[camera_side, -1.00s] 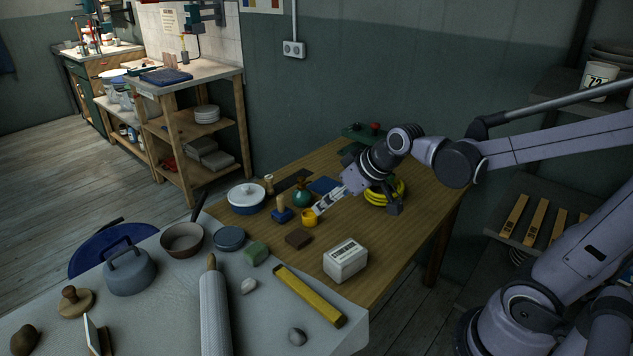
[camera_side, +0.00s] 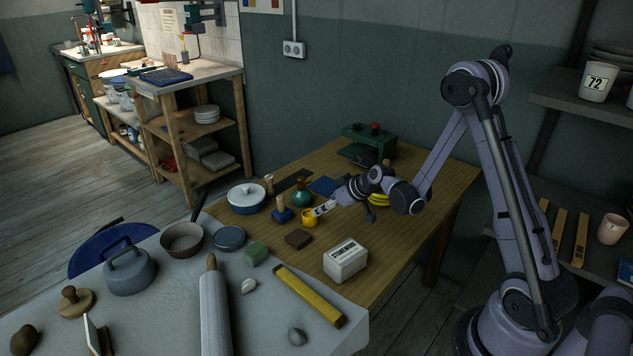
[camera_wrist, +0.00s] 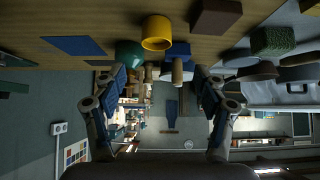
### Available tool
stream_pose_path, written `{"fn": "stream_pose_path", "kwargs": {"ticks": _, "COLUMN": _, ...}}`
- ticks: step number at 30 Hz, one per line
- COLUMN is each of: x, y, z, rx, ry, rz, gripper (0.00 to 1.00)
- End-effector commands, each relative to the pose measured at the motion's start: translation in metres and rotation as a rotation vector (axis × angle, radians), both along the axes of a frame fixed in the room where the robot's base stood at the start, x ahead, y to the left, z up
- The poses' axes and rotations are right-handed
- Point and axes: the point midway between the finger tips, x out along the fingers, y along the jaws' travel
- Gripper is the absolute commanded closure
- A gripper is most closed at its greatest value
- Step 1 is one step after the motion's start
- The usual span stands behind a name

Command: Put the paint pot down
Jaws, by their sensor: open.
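The yellow paint pot (camera_side: 309,218) stands upright on the wooden table (camera_side: 415,210). In the wrist view, which is upside down, the pot (camera_wrist: 157,34) shows near the top centre, beyond the fingertips. My gripper (camera_side: 322,209) is just right of the pot in the side view, pointing at it at a low angle. In the wrist view, my gripper (camera_wrist: 160,78) has its two fingers wide apart with nothing between them. Whether a fingertip touches the pot I cannot tell.
A blue stamp with a wooden handle (camera_side: 282,213) and a green bottle (camera_side: 302,194) stand close to the pot. A brown block (camera_side: 298,238) and a white box (camera_side: 345,261) lie nearer. Yellow rings (camera_side: 379,199) sit beside my wrist. The table's right side is fairly clear.

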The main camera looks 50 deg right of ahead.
Motion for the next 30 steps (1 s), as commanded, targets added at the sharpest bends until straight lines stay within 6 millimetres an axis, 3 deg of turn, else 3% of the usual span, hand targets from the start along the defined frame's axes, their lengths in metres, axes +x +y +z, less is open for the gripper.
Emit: {"fn": "stream_pose_path", "kwargs": {"ticks": 30, "x": 0.063, "y": -0.005, "z": -0.07, "rx": -0.001, "ry": -0.004, "rz": -0.001, "gripper": 0.28}}
